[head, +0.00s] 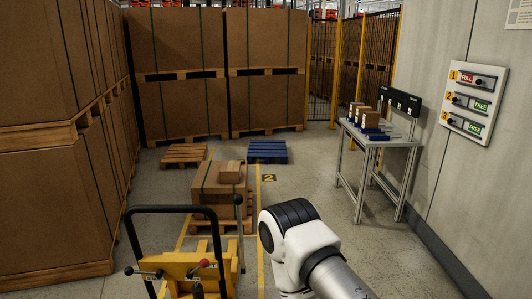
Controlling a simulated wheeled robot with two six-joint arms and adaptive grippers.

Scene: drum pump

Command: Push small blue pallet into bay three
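Small blue pallets stand on the grey table at the right; the nearest one (378,137) shows as a blue strip towards the table's front. Small brown boxes (371,119) stand in a row above the blue pieces. A black panel with small white marks (400,102) rises behind them at the table's back; the marks are too small to read, so I cannot tell which bay is three. A white and black link of my arm fills the bottom centre. Neither gripper shows.
A yellow cart (195,268) with a black handle stands at the lower left, before a loaded wooden pallet (222,225). A larger blue pallet (267,152) lies on the floor. A wall board (473,100) reads 1 FULL, 2 FREE, 3 FREE. Floor left of the table is clear.

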